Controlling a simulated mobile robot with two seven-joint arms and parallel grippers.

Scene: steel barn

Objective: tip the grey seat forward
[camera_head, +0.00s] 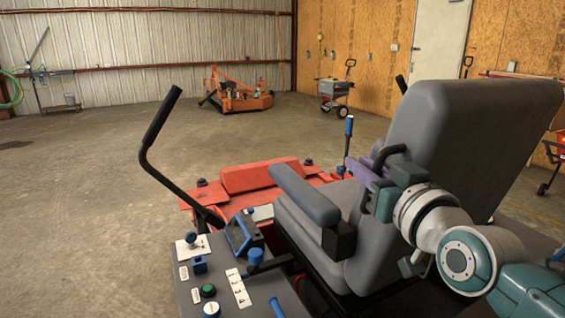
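The grey seat shows at the right, with a tall backrest (460,125) that stands upright, leaning slightly back, and a cushion (310,240) below it. A grey armrest (305,195) runs along its near left side. My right arm comes in from the right, in front of the lower backrest. My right gripper (362,172), with purplish fingers, is beside the backrest, above the cushion and behind the armrest. Its fingertips partly overlap the seat, so I cannot tell whether they touch it or are open or shut. My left gripper is not in view.
The seat belongs to a red mower (262,175) with a black control lever (160,120) at the left. A control panel (225,285) with knobs and switches is at the bottom. An orange implement (240,98) and a grey cart (335,90) stand far back. The concrete floor at the left is clear.

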